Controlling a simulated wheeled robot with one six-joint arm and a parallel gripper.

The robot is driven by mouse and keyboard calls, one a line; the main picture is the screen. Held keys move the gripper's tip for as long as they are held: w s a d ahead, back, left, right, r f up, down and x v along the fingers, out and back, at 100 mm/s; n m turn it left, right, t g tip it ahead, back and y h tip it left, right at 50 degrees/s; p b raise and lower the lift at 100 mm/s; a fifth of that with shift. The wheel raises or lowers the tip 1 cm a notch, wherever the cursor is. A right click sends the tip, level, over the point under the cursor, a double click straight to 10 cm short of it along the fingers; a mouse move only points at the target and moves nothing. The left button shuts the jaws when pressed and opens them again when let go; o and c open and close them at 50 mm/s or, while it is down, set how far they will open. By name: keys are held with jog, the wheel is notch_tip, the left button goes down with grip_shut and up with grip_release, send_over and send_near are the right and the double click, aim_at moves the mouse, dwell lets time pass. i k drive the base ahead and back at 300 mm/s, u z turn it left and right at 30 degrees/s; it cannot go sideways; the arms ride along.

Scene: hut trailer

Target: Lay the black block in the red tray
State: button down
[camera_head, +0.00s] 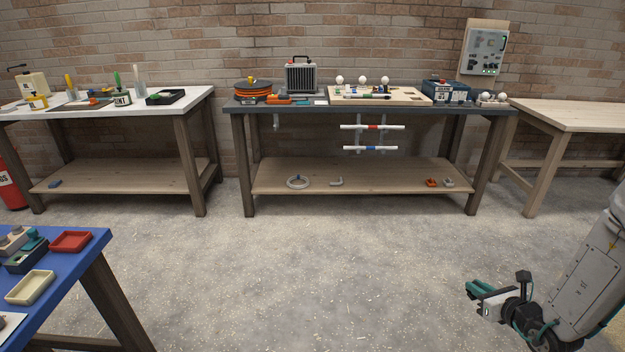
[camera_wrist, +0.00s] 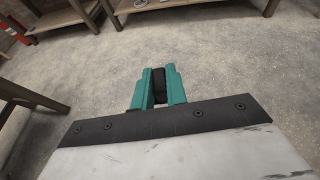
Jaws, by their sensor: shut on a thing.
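My gripper (camera_head: 474,290) is at the lower right of the head view, out over the open floor and away from the tables. In the wrist view my gripper (camera_wrist: 158,88) has its teal fingers shut on the black block (camera_wrist: 159,86), which shows as a dark piece between them. In the head view the block is hard to make out. The red tray (camera_head: 71,242) lies on the blue table (camera_head: 75,272) at the left, far from my gripper. The tray looks empty.
On the blue table, a cream tray (camera_head: 30,288) and a dark box (camera_head: 26,260) stand near the red tray. A dark bench (camera_head: 370,106) stands at the back, a white-topped bench (camera_head: 190,98) back left, a wooden table (camera_head: 570,115) at right. The middle floor is clear.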

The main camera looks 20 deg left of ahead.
aim_at(72, 243)
jog(key=u, duration=0.1)
jog(key=i, duration=1.05)
jog(key=u, duration=2.95)
